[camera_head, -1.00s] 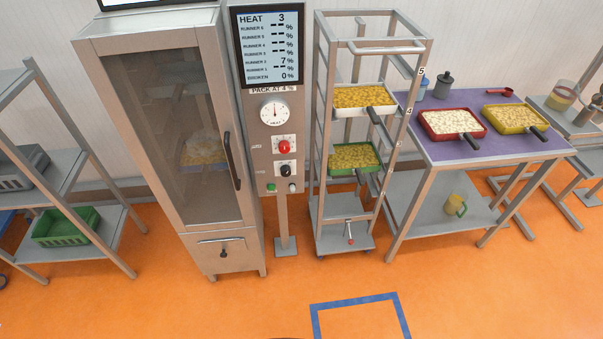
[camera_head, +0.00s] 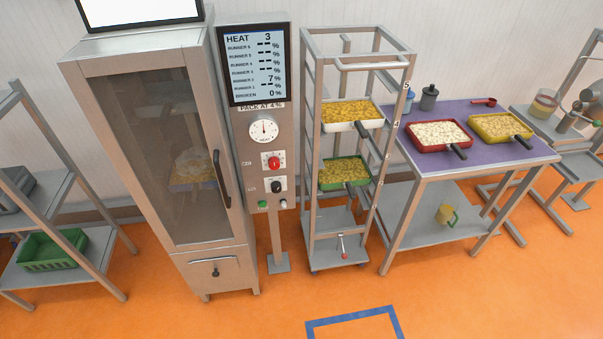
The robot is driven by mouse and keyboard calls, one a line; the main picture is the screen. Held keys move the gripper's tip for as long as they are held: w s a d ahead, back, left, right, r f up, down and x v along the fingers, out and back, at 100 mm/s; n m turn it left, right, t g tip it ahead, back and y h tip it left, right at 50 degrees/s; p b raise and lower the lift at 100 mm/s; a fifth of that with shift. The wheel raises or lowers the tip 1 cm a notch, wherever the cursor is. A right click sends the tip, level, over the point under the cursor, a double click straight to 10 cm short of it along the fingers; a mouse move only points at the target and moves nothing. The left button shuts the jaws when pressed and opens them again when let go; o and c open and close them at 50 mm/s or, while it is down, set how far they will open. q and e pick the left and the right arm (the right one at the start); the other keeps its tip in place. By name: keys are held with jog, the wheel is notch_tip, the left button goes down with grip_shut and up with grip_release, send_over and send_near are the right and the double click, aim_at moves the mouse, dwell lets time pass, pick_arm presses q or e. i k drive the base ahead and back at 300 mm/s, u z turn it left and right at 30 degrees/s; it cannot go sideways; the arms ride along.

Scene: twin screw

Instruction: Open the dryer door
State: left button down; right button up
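The dryer (camera_head: 128,58) is a tall metal cabinet at the left of the head view. Its glass door (camera_head: 150,140) appears closed. A dark vertical handle (camera_head: 221,179) sits along the door's right edge. Through the glass a tray with pale yellow contents (camera_head: 190,168) shows dimly. A lower panel with a small latch (camera_head: 215,268) is under the door. Neither of my grippers is in view.
A control post (camera_head: 268,150) with display and knobs stands right of the dryer. Beyond it are a tray rack (camera_head: 308,200) and a purple-topped table (camera_head: 475,155). A shelf with a green crate (camera_head: 52,250) is at left. Orange floor (camera_head: 180,318) in front is clear.

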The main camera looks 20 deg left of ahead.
aim_at(82, 66)
jog(key=u, duration=1.65)
jog(key=k, duration=0.5)
jog(key=u, duration=0.75)
jog(key=i, duration=0.5)
jog(key=u, duration=0.1)
